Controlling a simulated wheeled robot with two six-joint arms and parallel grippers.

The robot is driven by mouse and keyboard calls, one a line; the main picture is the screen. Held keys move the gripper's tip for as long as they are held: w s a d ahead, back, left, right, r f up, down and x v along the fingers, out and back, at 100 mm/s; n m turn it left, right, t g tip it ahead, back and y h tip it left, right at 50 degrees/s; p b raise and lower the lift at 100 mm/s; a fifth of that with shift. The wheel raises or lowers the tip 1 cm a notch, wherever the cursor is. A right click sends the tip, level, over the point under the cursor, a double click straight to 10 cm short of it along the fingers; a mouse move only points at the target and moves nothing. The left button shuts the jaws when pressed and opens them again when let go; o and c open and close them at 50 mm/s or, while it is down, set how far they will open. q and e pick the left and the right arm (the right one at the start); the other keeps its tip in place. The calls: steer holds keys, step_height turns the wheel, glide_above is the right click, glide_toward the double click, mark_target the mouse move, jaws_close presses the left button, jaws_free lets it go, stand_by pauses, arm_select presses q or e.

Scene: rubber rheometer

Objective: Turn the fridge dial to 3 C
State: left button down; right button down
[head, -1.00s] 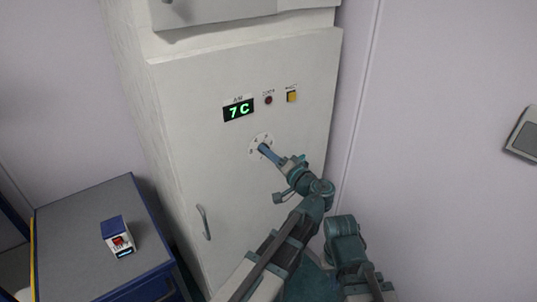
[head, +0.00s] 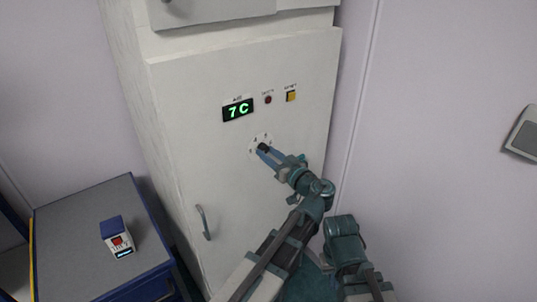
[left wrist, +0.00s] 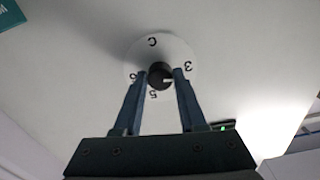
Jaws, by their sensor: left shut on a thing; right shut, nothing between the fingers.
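The fridge dial shows in the head view (head: 263,148) as a small dark knob on a white numbered disc. In the left wrist view the black knob (left wrist: 160,75) has a pale mark on its right side, and the disc reads C, 3 and 5. My left gripper (head: 268,153) is shut on the knob; in the left wrist view its fingers (left wrist: 162,78) stand on either side of it. The green display (head: 238,110) reads 7 C. My right gripper is not seen; only part of that arm shows.
A red button (head: 268,99) and a yellow button (head: 291,96) sit beside the display. The fridge handle (head: 203,222) is lower left on the door. A dark-topped cabinet (head: 75,235) at the left bears a small blue-and-white box (head: 117,237).

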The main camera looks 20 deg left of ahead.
arm_select(q)
steer(key=shift+f+n, duration=0.1)
steer(key=shift+n, duration=0.6)
steer(key=shift+c, duration=2.4)
jaws_free()
